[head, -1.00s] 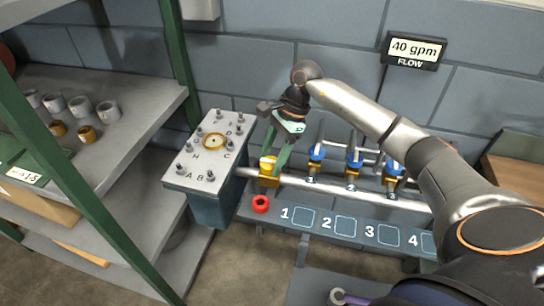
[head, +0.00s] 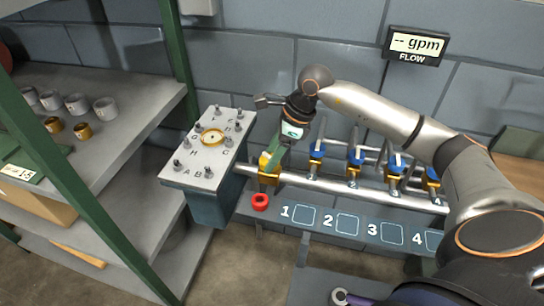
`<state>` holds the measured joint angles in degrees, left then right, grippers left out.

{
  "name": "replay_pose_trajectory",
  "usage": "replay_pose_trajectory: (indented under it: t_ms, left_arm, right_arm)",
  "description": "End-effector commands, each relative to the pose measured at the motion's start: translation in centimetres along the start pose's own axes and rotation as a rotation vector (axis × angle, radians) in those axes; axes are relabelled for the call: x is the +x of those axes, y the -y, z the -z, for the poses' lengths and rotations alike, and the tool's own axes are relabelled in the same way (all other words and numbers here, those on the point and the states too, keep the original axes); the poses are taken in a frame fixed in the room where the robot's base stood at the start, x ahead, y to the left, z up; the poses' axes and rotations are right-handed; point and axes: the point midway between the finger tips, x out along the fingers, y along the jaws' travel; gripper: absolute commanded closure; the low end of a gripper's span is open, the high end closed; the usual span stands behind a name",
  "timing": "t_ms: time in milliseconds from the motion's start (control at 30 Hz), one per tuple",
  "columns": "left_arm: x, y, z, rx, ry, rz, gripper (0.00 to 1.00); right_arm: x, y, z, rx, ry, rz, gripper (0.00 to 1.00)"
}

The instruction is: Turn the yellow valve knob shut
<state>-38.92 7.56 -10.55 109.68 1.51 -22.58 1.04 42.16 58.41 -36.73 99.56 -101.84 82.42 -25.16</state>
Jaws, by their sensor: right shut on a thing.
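The yellow valve knob (head: 264,161) sits on top of a brass valve body at the left end of the grey pipe, beside the casing. My right gripper (head: 270,161) reaches down to it from above, its green fingers shut on the knob. The fingers hide part of the knob, so its exact angle is hard to tell. The flow display (head: 417,44) on the wall reads "-- gpm". My left gripper is not in view.
Several blue-handled valves (head: 356,157) stand along the pipe to the right. A casing with studs (head: 190,168) stands left of the valve. Shelves (head: 145,95) with grey and brass rings are farther left.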

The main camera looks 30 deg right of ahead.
Motion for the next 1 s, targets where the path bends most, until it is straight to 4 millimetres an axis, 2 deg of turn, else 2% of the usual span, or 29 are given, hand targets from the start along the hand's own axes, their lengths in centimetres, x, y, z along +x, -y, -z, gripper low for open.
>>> replay_pose_trajectory:
  t_ms: [700,1000]
  left_arm:
    - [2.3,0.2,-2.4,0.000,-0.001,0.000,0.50]
    - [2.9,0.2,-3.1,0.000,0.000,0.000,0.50]
  right_arm:
    - [0.2,-0.3,-0.1,0.620,0.002,0.261,0.95]
    - [0.1,-0.4,-0.2,0.821,0.001,0.343,0.95]
